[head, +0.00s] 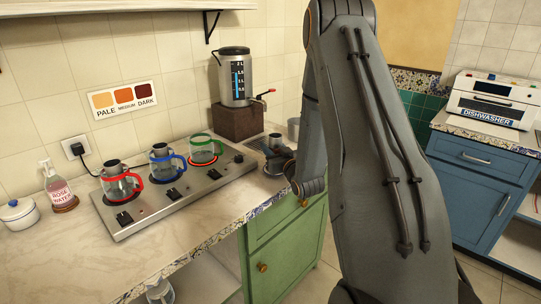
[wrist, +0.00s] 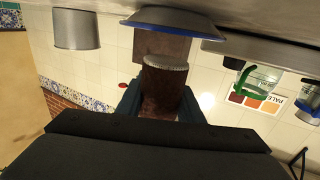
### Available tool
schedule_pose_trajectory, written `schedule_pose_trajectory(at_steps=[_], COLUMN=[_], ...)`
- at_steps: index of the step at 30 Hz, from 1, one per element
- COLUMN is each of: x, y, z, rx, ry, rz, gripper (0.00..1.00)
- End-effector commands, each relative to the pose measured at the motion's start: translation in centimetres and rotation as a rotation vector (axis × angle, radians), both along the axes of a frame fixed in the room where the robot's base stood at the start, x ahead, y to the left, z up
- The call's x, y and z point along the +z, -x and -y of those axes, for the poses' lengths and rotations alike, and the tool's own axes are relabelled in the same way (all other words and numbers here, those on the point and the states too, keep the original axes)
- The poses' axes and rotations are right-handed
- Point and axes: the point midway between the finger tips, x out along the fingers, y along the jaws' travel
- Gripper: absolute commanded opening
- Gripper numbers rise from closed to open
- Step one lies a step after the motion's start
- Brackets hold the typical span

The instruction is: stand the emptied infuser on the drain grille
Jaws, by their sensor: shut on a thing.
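My gripper (head: 280,160) is low over the counter's right end in the head view, partly hidden by my arm. In the upside-down wrist view, my jaws (wrist: 160,104) are shut on the infuser (wrist: 165,84), a dark reddish-brown cylinder with a pale ridged rim. A shallow blue-edged dish (wrist: 172,22) is on the counter beyond it. The drain grille (head: 257,143) looks like a dark slatted patch beside my gripper in the head view, largely covered. I cannot tell whether the infuser touches anything below it.
A metal cup (wrist: 77,30) stands to one side. The samovar (head: 235,77) sits on a brown block (head: 237,122) behind my gripper, its tap pointing right. The steel warmer (head: 180,190) with red-, blue- and green-handled glass pots is to the left.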

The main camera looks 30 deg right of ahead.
Motion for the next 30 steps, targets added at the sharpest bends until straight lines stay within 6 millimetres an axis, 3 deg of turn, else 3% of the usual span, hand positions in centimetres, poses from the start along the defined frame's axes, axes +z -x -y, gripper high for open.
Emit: schedule_pose_trajectory(at_steps=[8,23,24,26,30], x=[-3.0,-3.8,-3.7,-3.7,-3.7], y=[0.1,0.0,0.0,0.0,0.0], z=[-0.1,0.0,0.0,0.0,0.0], rx=[0.001,0.0,0.0,0.0,0.0], ry=[-0.001,0.0,0.0,0.0,0.0], rz=[-0.001,0.0,-0.001,-0.001,0.0], gripper=[0.11,0.11,0.4,0.5,0.52])
